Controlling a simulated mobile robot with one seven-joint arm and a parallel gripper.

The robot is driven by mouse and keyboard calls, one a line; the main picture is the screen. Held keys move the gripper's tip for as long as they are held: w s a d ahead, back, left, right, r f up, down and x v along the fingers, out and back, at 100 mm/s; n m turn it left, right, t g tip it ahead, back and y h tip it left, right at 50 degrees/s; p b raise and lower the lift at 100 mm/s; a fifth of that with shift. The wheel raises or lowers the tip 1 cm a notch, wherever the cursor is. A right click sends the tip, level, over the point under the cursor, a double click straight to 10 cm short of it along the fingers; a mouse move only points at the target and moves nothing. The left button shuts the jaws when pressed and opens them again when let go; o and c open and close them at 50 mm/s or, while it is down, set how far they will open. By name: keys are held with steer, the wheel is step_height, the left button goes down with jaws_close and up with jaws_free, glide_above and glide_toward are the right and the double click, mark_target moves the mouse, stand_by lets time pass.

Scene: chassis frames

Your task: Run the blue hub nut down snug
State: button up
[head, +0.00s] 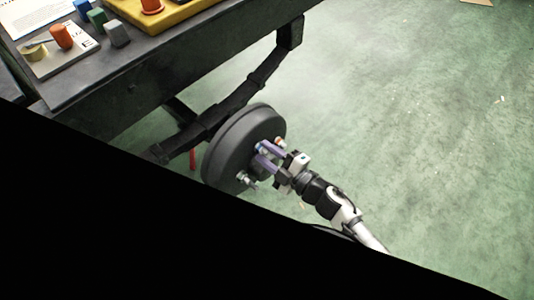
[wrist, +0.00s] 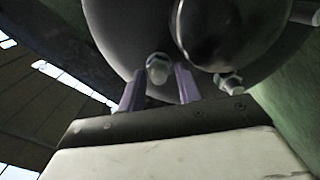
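The dark round hub drum (head: 226,150) hangs on the axle under the bench, its face turned toward my arm. My gripper (head: 263,154) has purple fingers reaching to the drum face. A small bluish nut (head: 262,147) shows by the upper fingertip, partly hidden. In the wrist view, the two fingers (wrist: 160,82) stand apart, with one pale nut on a stud (wrist: 158,66) seen between their tips and visible gaps on both sides. Its blue colour is not clear there, nor is how far it sits from the drum face.
Another nut (wrist: 229,82) is right of the fingers in the wrist view. The bench (head: 150,60) is above left, holding coloured blocks.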

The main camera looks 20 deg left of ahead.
steer(key=shift+a, duration=0.25)
steer(key=shift+w, duration=0.1)
steer(key=c, duration=0.7)
steer(key=shift+r+m+p, duration=0.2)
steer(key=shift+m+p, duration=0.1)
steer(key=shift+p, duration=0.45)
